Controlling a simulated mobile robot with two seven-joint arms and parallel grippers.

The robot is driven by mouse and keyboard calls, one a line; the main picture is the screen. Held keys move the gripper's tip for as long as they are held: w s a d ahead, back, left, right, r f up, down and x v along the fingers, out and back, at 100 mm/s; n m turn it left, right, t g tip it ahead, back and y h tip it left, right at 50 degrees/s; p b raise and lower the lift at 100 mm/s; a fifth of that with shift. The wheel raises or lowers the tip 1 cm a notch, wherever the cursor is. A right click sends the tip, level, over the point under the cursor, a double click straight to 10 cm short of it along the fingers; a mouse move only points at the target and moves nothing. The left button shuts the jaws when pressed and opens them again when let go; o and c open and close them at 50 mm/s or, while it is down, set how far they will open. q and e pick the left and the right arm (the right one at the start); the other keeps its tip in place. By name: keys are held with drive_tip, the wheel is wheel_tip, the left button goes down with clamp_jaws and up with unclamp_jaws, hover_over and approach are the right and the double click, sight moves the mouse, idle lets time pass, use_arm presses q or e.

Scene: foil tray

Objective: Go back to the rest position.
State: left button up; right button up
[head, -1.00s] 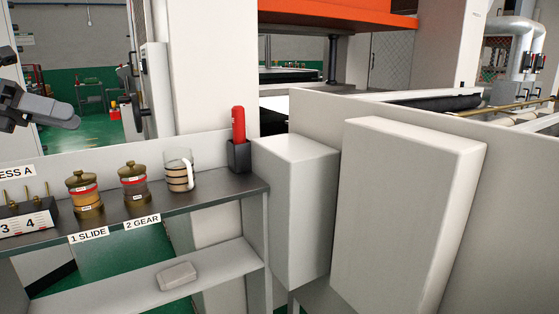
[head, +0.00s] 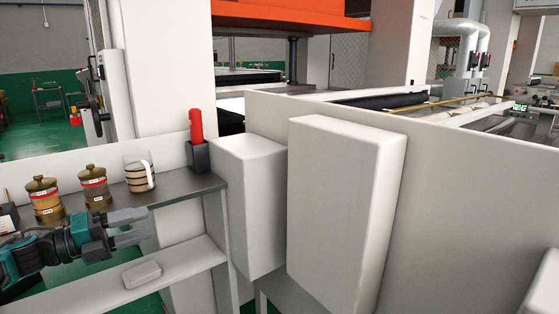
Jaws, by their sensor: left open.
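My left gripper (head: 136,226) comes in from the left in the head view. Its fingers point right, in front of the dark shelf's front edge and above the lower shelf. It is open, with nothing between its fingers. My right gripper is not in view.
The dark upper shelf (head: 180,189) holds two brass-lidded jars (head: 44,200) (head: 94,187), a glass mug (head: 138,172) and a red-handled item (head: 196,126) in a black holder. A grey block (head: 142,274) lies on the lower shelf. Pale cabinets (head: 340,205) stand to the right.

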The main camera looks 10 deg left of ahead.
use_arm(q)
drive_tip(key=s+d+f+n+t+y, duration=0.25)
drive_tip(key=d+f+n, duration=0.35)
drive_tip(key=f+n, duration=0.3)
drive_tip(key=s+d+f+n+g+y+p, duration=0.2)
drive_tip(key=s+d+f+n+y, duration=0.6)
drive_tip(key=s+d+f+n, duration=0.8)
wheel_tip(320, 180, down, 3)
drive_tip(key=n+g, duration=0.2)
drive_tip(key=shift+s+n, duration=0.3)
drive_tip(key=shift+s, duration=0.05)
drive_tip(key=shift+g, duration=0.25)
